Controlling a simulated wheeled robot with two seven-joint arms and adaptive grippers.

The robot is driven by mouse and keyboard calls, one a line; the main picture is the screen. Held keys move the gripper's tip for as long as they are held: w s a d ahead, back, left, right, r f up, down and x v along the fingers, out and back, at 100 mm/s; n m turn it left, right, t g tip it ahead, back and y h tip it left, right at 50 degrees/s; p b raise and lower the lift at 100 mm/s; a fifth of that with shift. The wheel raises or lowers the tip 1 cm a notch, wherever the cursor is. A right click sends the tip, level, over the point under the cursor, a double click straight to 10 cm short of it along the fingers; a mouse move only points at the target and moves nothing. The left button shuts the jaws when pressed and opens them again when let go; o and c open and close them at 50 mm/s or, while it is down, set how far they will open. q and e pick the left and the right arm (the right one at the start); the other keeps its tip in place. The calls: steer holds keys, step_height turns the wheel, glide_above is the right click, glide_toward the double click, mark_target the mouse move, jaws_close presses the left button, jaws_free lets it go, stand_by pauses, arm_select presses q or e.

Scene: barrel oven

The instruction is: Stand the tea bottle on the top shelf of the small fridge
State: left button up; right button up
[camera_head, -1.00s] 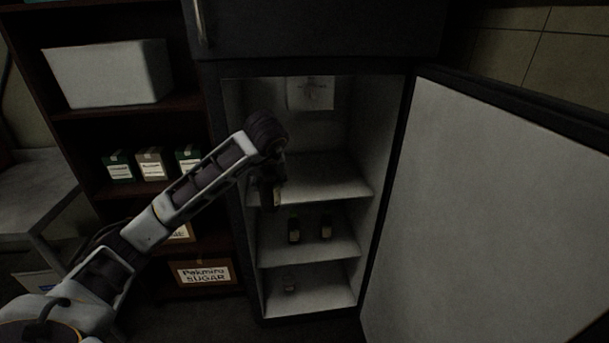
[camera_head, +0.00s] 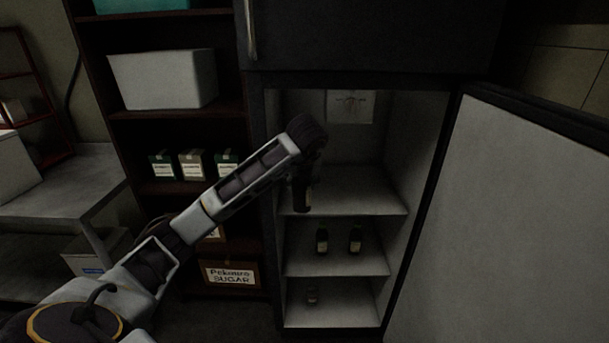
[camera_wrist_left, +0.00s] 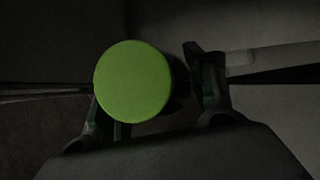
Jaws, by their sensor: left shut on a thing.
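The small fridge (camera_head: 422,160) stands open in the head view. Its top shelf (camera_head: 365,198) is bare apart from what my arm covers. My left gripper (camera_head: 304,178) is inside the opening, at the left part of the top shelf, shut on the tea bottle (camera_head: 302,198). The bottle looks dark and roughly upright, its lower end near the shelf's front edge. I cannot tell whether it touches the shelf. In the left wrist view its round green cap (camera_wrist_left: 132,82) shows between the fingers of the gripper (camera_wrist_left: 160,95). My right gripper is not in view.
The fridge door (camera_head: 500,220) is swung open to the right. A dark rack (camera_head: 175,125) with boxes stands left of the fridge.

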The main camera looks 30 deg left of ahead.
arm_select(q)
steer(key=w+a+f, duration=0.3)
steer(key=w+a, duration=0.5)
steer(key=w, duration=0.5)
steer(key=shift+w+p, duration=0.15)
steer(key=shift+p, duration=0.2)
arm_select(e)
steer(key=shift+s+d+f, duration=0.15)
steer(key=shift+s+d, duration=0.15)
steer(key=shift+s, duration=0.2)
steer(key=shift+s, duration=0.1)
arm_select(q)
steer(key=shift+w+a+f, duration=0.15)
steer(key=shift+f, duration=1.8)
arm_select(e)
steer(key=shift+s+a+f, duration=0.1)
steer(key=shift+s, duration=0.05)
